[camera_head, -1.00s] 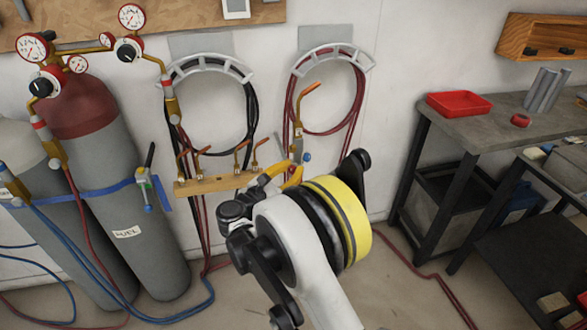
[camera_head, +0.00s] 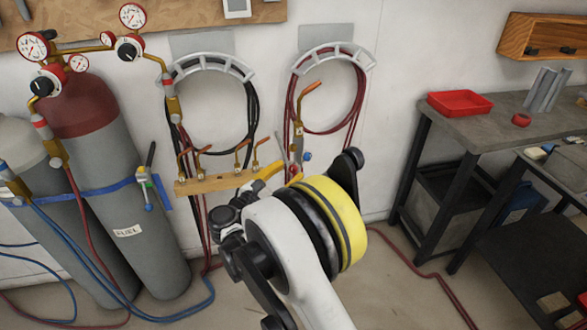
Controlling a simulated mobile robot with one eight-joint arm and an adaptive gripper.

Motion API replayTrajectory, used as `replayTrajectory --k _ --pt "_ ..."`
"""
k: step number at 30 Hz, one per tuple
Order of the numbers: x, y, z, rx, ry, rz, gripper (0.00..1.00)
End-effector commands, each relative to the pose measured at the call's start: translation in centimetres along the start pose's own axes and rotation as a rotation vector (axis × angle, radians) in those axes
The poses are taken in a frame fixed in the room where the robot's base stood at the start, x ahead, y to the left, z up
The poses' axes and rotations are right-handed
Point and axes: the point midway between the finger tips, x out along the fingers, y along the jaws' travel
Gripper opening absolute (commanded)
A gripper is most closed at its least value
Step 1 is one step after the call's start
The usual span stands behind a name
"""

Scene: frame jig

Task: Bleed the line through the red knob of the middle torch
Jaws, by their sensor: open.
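A torch with a bent copper tip (camera_head: 309,92) hangs upright in front of the right hose hanger. A blue knob (camera_head: 307,157) shows low on it. Something small and reddish is beside its lower end, partly hidden by my wrist, and I cannot tell that it is the red knob. I cannot tell for sure which torch is the middle one. My gripper (camera_head: 279,174), with yellow fingers, is open just below and left of the hanging torch; my wrist hides much of it. I see no contact.
A wooden rack (camera_head: 215,182) with several copper tips is just left of my gripper. Red and black hoses hang from two white hangers (camera_head: 333,54). Gas cylinders (camera_head: 140,225) stand at left. A grey workbench (camera_head: 480,130) with a red tray (camera_head: 459,103) is at right.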

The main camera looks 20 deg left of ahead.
Motion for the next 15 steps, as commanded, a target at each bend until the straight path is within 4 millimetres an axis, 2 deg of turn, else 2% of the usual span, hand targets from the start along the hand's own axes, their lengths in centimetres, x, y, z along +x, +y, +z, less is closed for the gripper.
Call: replayTrajectory --k 3,9,15 --pt "-3.0 0.2 0.0 0.0 0.001 0.005 0.45" --pt "-7.0 0.1 0.0 0.0 0.001 0.004 0.45" --pt "-9.0 0.0 0.0 0.0 0.0 0.001 0.45"
